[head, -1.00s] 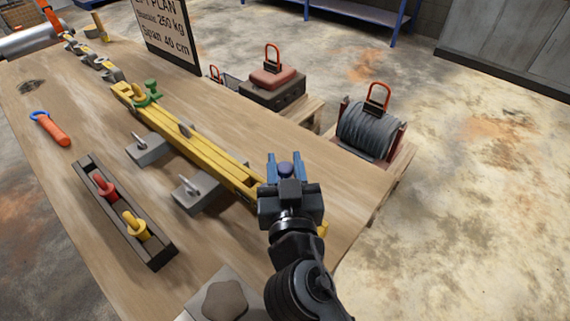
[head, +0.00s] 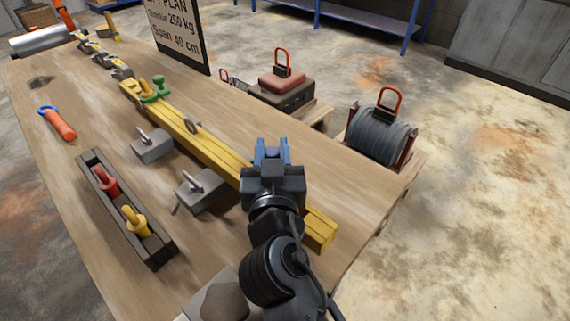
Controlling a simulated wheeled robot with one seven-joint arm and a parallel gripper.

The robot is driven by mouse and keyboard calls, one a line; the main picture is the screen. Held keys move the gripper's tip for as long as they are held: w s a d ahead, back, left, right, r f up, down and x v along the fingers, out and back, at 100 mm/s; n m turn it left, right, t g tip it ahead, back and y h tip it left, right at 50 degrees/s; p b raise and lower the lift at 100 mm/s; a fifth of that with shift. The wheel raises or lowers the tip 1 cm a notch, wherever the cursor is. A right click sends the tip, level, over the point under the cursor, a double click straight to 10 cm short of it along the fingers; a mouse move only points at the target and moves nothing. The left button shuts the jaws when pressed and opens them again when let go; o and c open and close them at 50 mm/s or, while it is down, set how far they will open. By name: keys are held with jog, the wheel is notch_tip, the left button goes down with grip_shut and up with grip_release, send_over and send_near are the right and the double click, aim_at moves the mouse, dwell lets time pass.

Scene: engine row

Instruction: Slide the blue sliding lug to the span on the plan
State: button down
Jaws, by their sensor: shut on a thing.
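A yellow beam (head: 222,152) lies along the wooden bench, with a green lug (head: 154,90) near its far left end and a grey ring (head: 193,125) midway. My gripper (head: 272,148) is over the right part of the beam, shut on the blue sliding lug (head: 271,153). Only the lug's dark blue top shows between the fingers; its lower part and its seat on the beam are hidden by my gripper. The plan board (head: 180,30) stands at the back and reads "250 kg" and "Span 40 cm"; its top is cut off.
Two grey blocks with eyes (head: 203,190) sit beside the beam's near side. A dark rack (head: 160,250) holds red and yellow pegs. An orange-handled tool (head: 58,124) lies at left. A cable drum (head: 381,135) and a red-topped weight (head: 282,86) stand beyond the bench.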

jog(key=shift+a+r, duration=0.1)
jog(key=c, duration=0.9)
grip_release()
jog(key=shift+s+d+b, duration=0.15)
jog(key=shift+s+b, duration=0.15)
jog(key=shift+s, duration=1)
jog(key=shift+s+d+b, duration=0.2)
jog(key=shift+s+b, duration=0.1)
jog(key=shift+s, duration=0.95)
jog(key=shift+s+d+b, duration=0.15)
jog(key=shift+s+b, duration=0.15)
jog(key=shift+s, duration=1)
jog(key=shift+d, duration=0.1)
